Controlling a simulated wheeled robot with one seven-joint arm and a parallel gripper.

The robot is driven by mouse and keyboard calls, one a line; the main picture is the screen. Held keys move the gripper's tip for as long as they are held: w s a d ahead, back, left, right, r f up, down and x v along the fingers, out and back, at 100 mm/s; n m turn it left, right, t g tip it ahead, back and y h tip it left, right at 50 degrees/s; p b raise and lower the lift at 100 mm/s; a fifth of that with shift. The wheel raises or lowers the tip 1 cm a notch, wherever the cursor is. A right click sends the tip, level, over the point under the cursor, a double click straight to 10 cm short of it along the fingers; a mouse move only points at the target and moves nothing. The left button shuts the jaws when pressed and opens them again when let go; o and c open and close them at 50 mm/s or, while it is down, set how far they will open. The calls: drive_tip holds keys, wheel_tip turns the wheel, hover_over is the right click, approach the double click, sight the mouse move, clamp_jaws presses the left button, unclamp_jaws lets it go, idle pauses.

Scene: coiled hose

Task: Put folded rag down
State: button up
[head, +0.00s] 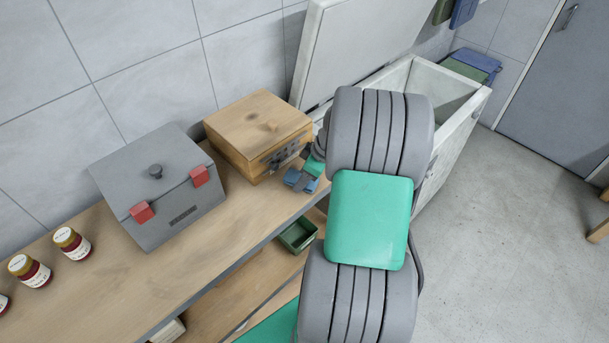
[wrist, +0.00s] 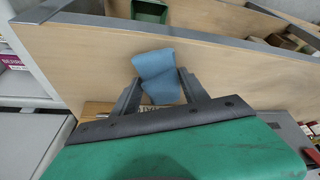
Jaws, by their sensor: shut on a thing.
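The folded rag is blue. It shows in the wrist view (wrist: 157,68) between the two grey fingers of my gripper (wrist: 162,90), which is shut on it. In the head view the rag (head: 311,186) is a small blue patch at my gripper (head: 298,180), partly hidden by my arm. The gripper is over the right end of the wooden worktop (head: 190,235), just in front of the wooden box. I cannot tell whether the rag touches the worktop.
The wooden box (head: 258,125) and a grey toolbox (head: 160,190) with red latches stand on the worktop. Several jars (head: 72,242) are at the left. A green bin (head: 298,235) sits on a lower shelf. An open white chest (head: 452,95) stands behind my arm.

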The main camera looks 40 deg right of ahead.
drive_tip(key=shift+f, duration=0.25)
drive_tip(key=o, duration=1.2)
drive_tip(key=shift+r, duration=0.1)
drive_tip(key=shift+r, duration=0.3)
drive_tip(key=b+v, duration=0.1)
drive_tip(key=v, duration=1.1)
drive_tip(key=w+a+r+m, duration=0.1)
drive_tip(key=w+a+r, duration=0.1)
drive_tip(key=a, duration=0.7)
drive_tip(key=s+a+m, duration=0.1)
drive_tip(key=s+a, duration=0.1)
drive_tip(key=a, duration=0.3)
drive_tip(key=s+a+m+h, duration=0.1)
drive_tip(key=s+a+m, duration=0.1)
drive_tip(key=a, duration=0.3)
drive_tip(key=s+a+r+m+h, duration=0.1)
drive_tip(key=s+a+m, duration=0.1)
drive_tip(key=a, duration=0.3)
drive_tip(key=shift+s+a, duration=0.15)
drive_tip(key=shift+s, duration=0.4)
